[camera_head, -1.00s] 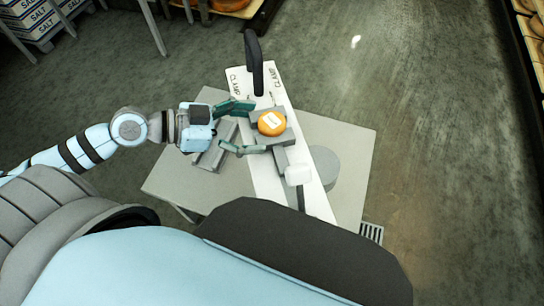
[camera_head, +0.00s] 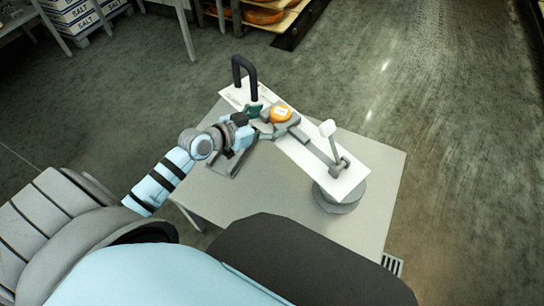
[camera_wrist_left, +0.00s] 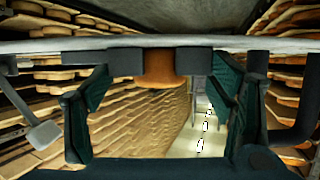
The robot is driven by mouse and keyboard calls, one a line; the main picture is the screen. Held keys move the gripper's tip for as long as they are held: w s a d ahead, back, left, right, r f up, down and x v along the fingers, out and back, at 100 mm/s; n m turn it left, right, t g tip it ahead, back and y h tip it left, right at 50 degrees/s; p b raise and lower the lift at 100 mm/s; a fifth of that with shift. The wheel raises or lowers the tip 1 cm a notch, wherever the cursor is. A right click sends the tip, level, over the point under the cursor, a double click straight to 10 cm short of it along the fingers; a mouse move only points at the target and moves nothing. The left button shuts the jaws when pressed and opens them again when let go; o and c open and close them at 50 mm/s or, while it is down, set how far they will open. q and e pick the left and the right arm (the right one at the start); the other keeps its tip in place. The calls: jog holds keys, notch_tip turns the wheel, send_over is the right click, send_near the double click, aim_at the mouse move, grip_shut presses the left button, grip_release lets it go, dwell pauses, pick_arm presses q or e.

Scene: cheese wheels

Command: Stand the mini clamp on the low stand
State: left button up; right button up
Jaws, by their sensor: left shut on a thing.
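The mini clamp is a long white board (camera_head: 312,158) with a black loop handle (camera_head: 244,76) at its far left end, an orange knob (camera_head: 281,113) near the middle and a white-tipped lever (camera_head: 328,129) towards its right end. My left gripper (camera_head: 262,124) is shut on the grey block beside the orange knob. In the left wrist view its fingers (camera_wrist_left: 160,92) flank a grey bar, with the orange knob (camera_wrist_left: 165,68) between them. A low round grey stand (camera_head: 335,205) is partly hidden under the board's right end; I cannot tell whether they touch. My right gripper is not in view.
A grey bracket (camera_head: 226,166) stands on the pale table (camera_head: 290,212), left of the board and near my left arm. The table's front and right side are clear. Salt boxes (camera_head: 80,17) and cheese shelves (camera_head: 265,16) stand behind, apart from the table.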

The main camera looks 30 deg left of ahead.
pick_arm(q)
notch_tip(320, 180, down, 13)
jog(key=b, duration=0.6)
jog(key=shift+f, duration=0.1)
jog(key=shift+f+b, duration=0.3)
jog(key=shift+b, duration=0.1)
jog(key=shift+f+b, duration=0.3)
jog(key=shift+b, duration=0.1)
jog(key=o, duration=1.9)
jog(key=shift+o, duration=0.2)
